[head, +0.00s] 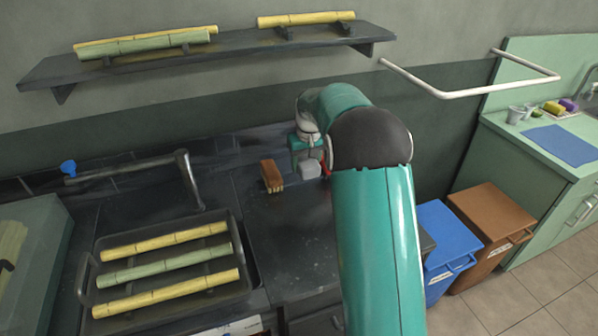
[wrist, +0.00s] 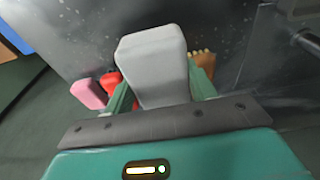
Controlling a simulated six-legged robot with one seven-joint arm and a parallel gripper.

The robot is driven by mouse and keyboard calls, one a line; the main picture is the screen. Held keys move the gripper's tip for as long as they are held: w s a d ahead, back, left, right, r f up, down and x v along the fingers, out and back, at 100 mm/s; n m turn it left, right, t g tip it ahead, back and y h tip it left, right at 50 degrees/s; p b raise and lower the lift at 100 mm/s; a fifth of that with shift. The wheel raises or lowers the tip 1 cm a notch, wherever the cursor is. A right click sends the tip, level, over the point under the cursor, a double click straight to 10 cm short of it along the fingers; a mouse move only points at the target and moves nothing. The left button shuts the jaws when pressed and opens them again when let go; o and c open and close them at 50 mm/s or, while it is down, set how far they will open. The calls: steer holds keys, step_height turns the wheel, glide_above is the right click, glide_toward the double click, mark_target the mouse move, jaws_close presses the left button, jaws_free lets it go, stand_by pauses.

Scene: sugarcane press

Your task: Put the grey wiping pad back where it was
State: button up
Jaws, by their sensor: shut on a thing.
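The grey wiping pad (wrist: 152,60) is a pale block with rounded edges, held between the two green fingers of my gripper (wrist: 160,92) in the wrist view. In the head view the pad (head: 309,170) shows small under my gripper (head: 307,158), over the back of the dark worktop. I cannot tell whether its underside touches the worktop. My arm hides the area to the right of it.
A brown brush (head: 271,176) stands close left of the pad. A red item (wrist: 112,82) and a pink block (wrist: 88,93) are on the other side. A tray (head: 245,290) with cane stalks lies left, below a bent metal pipe (head: 188,178). The worktop front (head: 290,235) is clear.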

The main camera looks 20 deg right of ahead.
steer(key=w+f, duration=0.2)
steer(key=w, duration=0.1)
steer(key=w+d+f, duration=0.1)
steer(key=w+f, duration=0.2)
steer(key=w, duration=0.1)
steer(key=w+d+f, duration=0.1)
steer(key=w+f, duration=0.2)
steer(key=w, duration=0.1)
steer(key=shift+w+d+f, duration=0.1)
steer(key=shift+w+d, duration=0.05)
steer(key=shift+w, duration=0.1)
steer(key=shift+w+f, duration=0.25)
steer(key=shift+f, duration=0.1)
steer(key=shift+w+d+f, duration=0.1)
steer(key=shift+w+f, duration=0.05)
steer(key=shift+f, duration=0.65)
steer(key=shift+w+f, duration=0.1)
steer(key=shift+f, duration=0.7)
steer(key=shift+f, duration=0.35)
steer(key=o, duration=1)
steer(key=shift+o, duration=0.2)
